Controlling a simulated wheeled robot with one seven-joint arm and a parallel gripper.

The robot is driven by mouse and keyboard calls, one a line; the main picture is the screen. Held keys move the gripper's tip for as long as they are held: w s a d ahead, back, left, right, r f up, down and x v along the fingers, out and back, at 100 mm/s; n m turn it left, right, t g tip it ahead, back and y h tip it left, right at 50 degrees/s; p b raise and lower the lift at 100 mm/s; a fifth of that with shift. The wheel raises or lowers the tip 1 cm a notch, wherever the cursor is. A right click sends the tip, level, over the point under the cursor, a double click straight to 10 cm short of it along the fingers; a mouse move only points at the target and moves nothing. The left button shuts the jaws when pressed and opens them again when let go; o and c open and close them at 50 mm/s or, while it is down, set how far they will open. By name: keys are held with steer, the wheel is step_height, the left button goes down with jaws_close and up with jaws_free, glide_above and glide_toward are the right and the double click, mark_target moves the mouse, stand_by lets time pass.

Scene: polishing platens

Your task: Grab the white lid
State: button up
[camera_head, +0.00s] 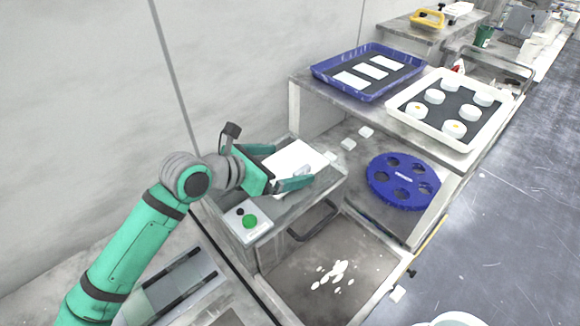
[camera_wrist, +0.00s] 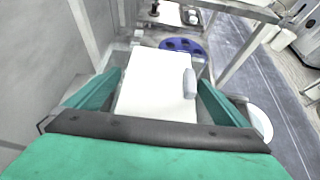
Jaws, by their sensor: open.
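The white lid (camera_head: 290,160) is a flat white panel on top of a metal box beside the wall. It also shows large in the wrist view (camera_wrist: 150,97), with a light grey handle (camera_wrist: 189,83) near its right edge. My gripper (camera_head: 284,166) is open, with one teal finger on each side of the lid. In the wrist view the fingers (camera_wrist: 155,88) stand left and right of the lid. Whether either finger touches it, I cannot tell.
A control box with a green button (camera_head: 248,221) sits in front of the lid. A blue disc with holes (camera_head: 402,181) lies to the right. A blue tray (camera_head: 367,72) and a white tray (camera_head: 450,108) stand on the shelf behind. An open basin (camera_head: 330,270) holds white pieces.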

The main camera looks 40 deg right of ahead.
steer(key=c, duration=0.9)
steer(key=shift+r, duration=0.1)
